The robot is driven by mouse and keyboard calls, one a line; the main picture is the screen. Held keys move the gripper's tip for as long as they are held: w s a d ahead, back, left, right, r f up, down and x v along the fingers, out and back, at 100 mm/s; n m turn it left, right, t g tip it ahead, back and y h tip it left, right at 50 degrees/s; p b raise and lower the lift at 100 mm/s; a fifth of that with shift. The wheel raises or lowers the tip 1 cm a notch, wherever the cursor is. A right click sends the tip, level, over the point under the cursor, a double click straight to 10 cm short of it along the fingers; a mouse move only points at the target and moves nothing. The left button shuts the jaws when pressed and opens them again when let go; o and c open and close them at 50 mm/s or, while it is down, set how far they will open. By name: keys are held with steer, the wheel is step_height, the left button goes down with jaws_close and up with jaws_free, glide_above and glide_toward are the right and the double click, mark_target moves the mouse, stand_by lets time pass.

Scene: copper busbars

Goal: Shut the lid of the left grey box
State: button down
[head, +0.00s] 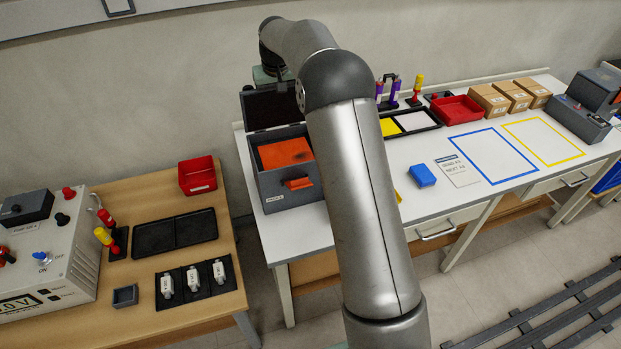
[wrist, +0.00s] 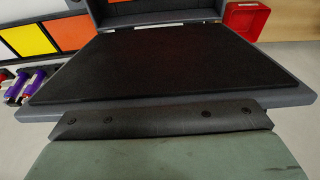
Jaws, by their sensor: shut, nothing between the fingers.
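The left grey box (head: 290,198) stands at the left end of the white bench, with an orange inside and an orange catch on its front. Its black-faced lid (head: 272,108) stands raised at the back of the box in the head view. The lid also fills the middle of the wrist view as a black panel with grey edges (wrist: 160,65). My gripper (wrist: 160,121) is shut and empty, close to the lid's near edge; I cannot tell whether it touches. In the head view my arm hides the fingers and the box's right side.
A red bin (head: 197,175) stands on the wooden table to the left. Another grey box (head: 580,120) is at the bench's right end. A wall runs close behind.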

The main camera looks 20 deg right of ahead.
steer(key=shift+s+f, duration=0.1)
steer(key=shift+f, duration=0.25)
steer(key=shift+s+f+g+p, duration=0.25)
steer(key=shift+s+g, duration=0.1)
steer(key=shift+s, duration=0.3)
steer(key=shift+s+f+g+p, duration=0.25)
steer(key=shift+s+g, duration=0.1)
steer(key=shift+s, duration=0.25)
steer(key=shift+r, duration=0.1)
